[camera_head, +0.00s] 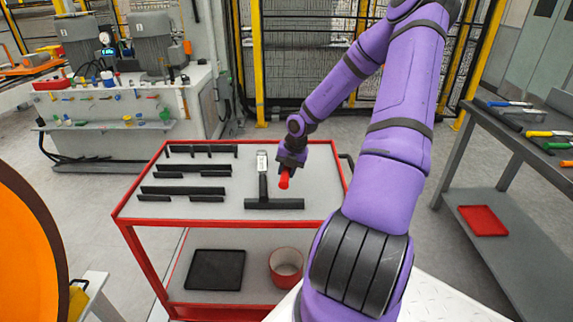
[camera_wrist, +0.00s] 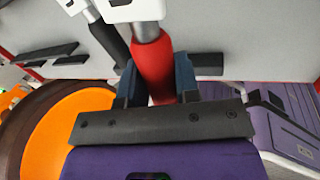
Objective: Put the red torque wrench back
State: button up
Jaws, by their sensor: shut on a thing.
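The red torque wrench (camera_wrist: 152,65) is held between the two dark fingers of my gripper (camera_wrist: 158,82) in the wrist view. Its red handle (camera_head: 284,179) points toward the camera below my gripper (camera_head: 291,160) in the head view. The wrench's grey shaft and part of a white head show at the top of the wrist view. My gripper is over the right part of the red-framed cart (camera_head: 126,216). A black-handled wrench with a white head (camera_head: 262,163) is just left of it. I cannot tell whether the red wrench touches the cart top.
Black holder strips (camera_head: 183,191) stand on the cart's left half. Another strip (camera_head: 274,204) is near the black-handled wrench. The lower shelf holds a black tray (camera_head: 215,270) and a red bin (camera_head: 286,265). A grey bench (camera_head: 520,130) with coloured-handled tools stands right.

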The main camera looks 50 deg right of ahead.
jog(key=shift+f, duration=2.7)
jog(key=o, duration=1.1)
jog(key=shift+r, duration=0.1)
jog(key=v, duration=1)
jog(key=shift+s+r, duration=0.1)
jog(key=shift+r, duration=0.2)
